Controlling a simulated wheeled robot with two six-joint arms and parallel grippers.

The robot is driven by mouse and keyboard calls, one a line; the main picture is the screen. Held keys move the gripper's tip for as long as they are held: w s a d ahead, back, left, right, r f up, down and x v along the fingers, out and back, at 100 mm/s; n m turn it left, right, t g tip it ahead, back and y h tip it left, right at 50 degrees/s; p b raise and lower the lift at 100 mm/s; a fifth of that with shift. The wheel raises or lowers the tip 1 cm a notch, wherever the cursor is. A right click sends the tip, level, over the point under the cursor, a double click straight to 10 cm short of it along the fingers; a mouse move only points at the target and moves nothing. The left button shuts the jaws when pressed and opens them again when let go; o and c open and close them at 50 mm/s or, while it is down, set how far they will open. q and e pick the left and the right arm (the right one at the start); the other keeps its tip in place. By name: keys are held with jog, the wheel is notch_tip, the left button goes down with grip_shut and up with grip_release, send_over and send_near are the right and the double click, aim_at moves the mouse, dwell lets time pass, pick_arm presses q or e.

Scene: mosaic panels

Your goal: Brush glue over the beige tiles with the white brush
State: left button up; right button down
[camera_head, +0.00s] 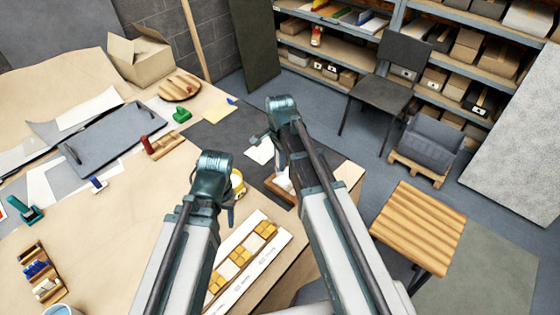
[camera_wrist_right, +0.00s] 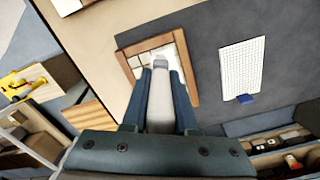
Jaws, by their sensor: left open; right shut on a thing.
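My right gripper (camera_wrist_right: 161,80) is shut on the white brush (camera_wrist_right: 160,108), which sits between its two blue fingers in the right wrist view. The brush tip points at a small wooden frame (camera_wrist_right: 192,75) holding pale beige tiles (camera_wrist_right: 137,62); I cannot tell whether it touches them. In the head view the frame (camera_head: 274,190) is partly hidden by my right arm. My left gripper (camera_head: 229,207) is open and empty, over the table left of the frame. A white panel (camera_head: 273,255) with yellow and cream tiles lies in front, partly between my arms.
A yellow-and-white round item (camera_head: 238,183) stands close to my left gripper. A gridded white sheet (camera_wrist_right: 241,68) lies on the dark mat (camera_wrist_right: 205,60). A red-topped wooden block (camera_head: 160,145) and a grey tray (camera_head: 115,138) are further left. The table's right edge is near my right arm.

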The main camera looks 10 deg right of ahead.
jog(key=shift+r, duration=0.3)
notch_tip(320, 180, up, 3)
jog(key=p, duration=0.3)
jog(key=shift+f, duration=0.1)
dwell(0.6)
